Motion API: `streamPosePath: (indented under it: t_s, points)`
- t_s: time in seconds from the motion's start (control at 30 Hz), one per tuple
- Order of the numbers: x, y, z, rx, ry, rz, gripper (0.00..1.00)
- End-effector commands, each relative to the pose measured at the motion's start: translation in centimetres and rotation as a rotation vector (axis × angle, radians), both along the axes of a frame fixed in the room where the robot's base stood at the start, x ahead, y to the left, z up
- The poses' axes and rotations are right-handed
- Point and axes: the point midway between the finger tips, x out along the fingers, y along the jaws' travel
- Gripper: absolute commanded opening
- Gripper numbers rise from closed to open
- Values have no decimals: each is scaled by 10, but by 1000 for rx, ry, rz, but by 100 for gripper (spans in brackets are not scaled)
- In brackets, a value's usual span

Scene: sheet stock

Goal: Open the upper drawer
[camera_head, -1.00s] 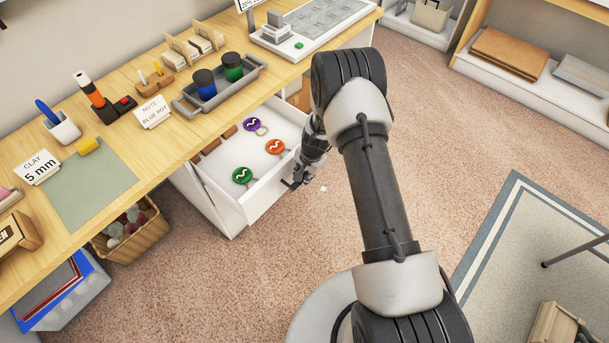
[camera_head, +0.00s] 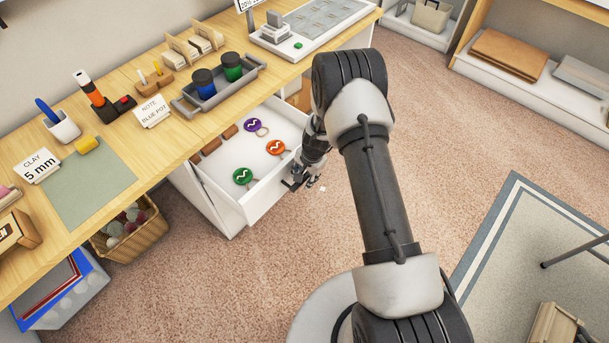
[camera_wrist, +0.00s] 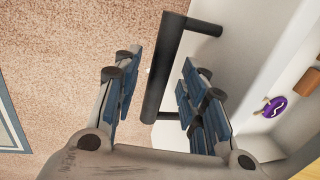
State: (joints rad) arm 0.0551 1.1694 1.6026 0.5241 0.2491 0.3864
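The upper drawer (camera_head: 268,198) under the desk is pulled out, and its white inside shows. It holds a purple tag (camera_head: 252,125), an orange tag (camera_head: 275,147), a green tag (camera_head: 242,176) and several brown blocks at its back. My gripper (camera_head: 298,180) is just outside the drawer front, at its handle. In the wrist view my gripper (camera_wrist: 160,92) is open, with one finger on each side of the dark bar handle (camera_wrist: 164,75). Gaps show between the fingers and the bar. The purple tag also shows there (camera_wrist: 275,107).
The wooden desk top (camera_head: 110,110) above holds a grey tray (camera_head: 222,92) with blue and green pots. A wicker basket (camera_head: 140,238) stands on the floor left of the drawer. The carpet (camera_head: 240,285) in front of the drawer is clear.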

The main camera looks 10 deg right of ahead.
Motion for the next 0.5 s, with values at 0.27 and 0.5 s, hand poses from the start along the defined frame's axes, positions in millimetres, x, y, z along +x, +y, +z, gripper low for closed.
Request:
streamPosePath:
  t_s: [0.27, 0.5]
  points:
    - [-1, -1, 9, 0, -1, 0, 39]
    - [-7, -7, 54, -2, -5, 0, 39]
